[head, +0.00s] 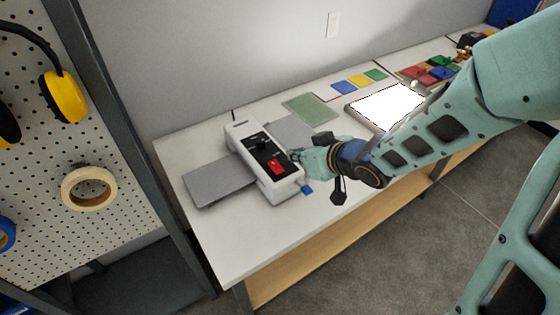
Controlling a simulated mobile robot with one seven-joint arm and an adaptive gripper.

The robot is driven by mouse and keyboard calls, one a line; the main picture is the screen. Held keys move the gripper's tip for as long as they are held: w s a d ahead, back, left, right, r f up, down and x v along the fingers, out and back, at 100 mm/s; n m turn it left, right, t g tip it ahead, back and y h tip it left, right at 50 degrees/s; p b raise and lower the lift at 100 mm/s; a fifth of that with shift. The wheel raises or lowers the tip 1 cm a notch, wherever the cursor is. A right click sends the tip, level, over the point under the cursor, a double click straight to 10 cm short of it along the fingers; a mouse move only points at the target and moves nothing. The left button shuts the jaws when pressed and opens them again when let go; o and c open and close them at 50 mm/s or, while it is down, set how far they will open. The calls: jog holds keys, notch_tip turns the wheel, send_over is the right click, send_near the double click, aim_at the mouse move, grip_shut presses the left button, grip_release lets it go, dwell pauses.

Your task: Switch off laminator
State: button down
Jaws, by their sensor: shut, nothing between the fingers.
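The laminator (264,160) is a white box with a black top panel, standing near the left end of the white table. A red switch (276,167) and a black knob (259,142) sit on its panel. A grey tray (217,184) extends from its left side and another grey sheet (293,131) from its right. My gripper (306,188) is shut and empty, low beside the laminator's front right end, close to a small blue piece. My wrist hides part of the table there. I cannot tell whether it touches the laminator.
A green mat (310,109), coloured squares (359,81) and a bright white panel (391,105) lie farther right on the table (220,235). A pegboard rack (110,130) with tape (88,188) and yellow earmuffs (66,96) stands at left. The table's front left corner is clear.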

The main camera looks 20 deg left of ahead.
jog(key=shift+a+f, duration=0.1)
jog(key=b, duration=0.3)
send_over(271, 161)
jog(key=s+d, duration=0.2)
jog(key=d, duration=0.1)
jog(key=f, duration=0.6)
jog(key=shift+s+a+f, duration=0.2)
jog(key=shift+a, duration=0.05)
notch_tip(271, 161, down, 2)
jog(key=shift+w+f+b, duration=0.1)
jog(key=shift+f+b, duration=0.1)
jog(key=shift+b, duration=0.15)
jog(key=shift+w+f, duration=0.1)
jog(key=shift+f, duration=0.45)
jog(key=shift+f, duration=0.1)
jog(key=shift+a+f+b, duration=0.1)
jog(key=shift+f+b, duration=0.15)
jog(key=shift+b, duration=0.25)
jog(key=shift+w+a, duration=0.1)
